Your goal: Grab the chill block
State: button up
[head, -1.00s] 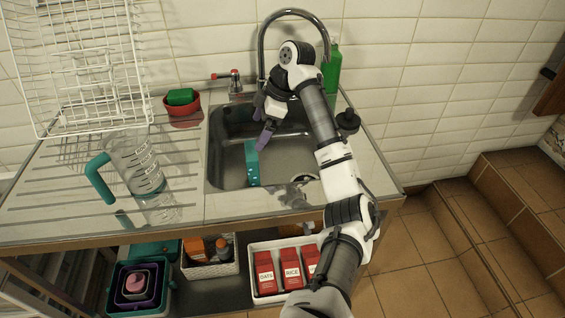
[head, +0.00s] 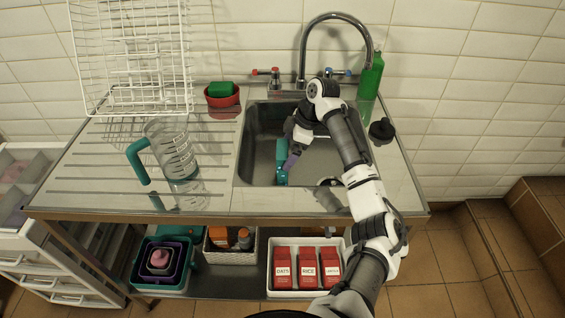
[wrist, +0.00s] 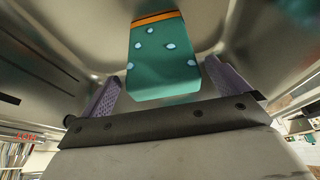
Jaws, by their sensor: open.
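The chill block is a teal block (head: 281,150) with pale spots, standing in the left part of the sink basin. In the wrist view the block (wrist: 163,62) shows an orange band across its top end in the picture. My gripper (head: 287,162) is down in the basin at the block. In the wrist view its two purple ribbed fingers (wrist: 162,76) are apart, one on each side of the block, with a visible gap on both sides. The block's far side and base are hidden.
The metal sink (head: 240,165) has a tall curved tap (head: 302,55) behind it. A green bottle (head: 371,75) and a dark stopper (head: 382,130) stand right. A clear jug (head: 172,150), red bowl (head: 222,99) and white dish rack (head: 130,105) are left. Storage boxes sit below.

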jog(key=x, duration=0.2)
jog(key=p+x, duration=0.1)
jog(key=x, duration=0.1)
jog(key=shift+a, duration=0.25)
jog(key=shift+r, duration=0.1)
jog(key=c, duration=1.1)
jog(key=shift+c, duration=0.2)
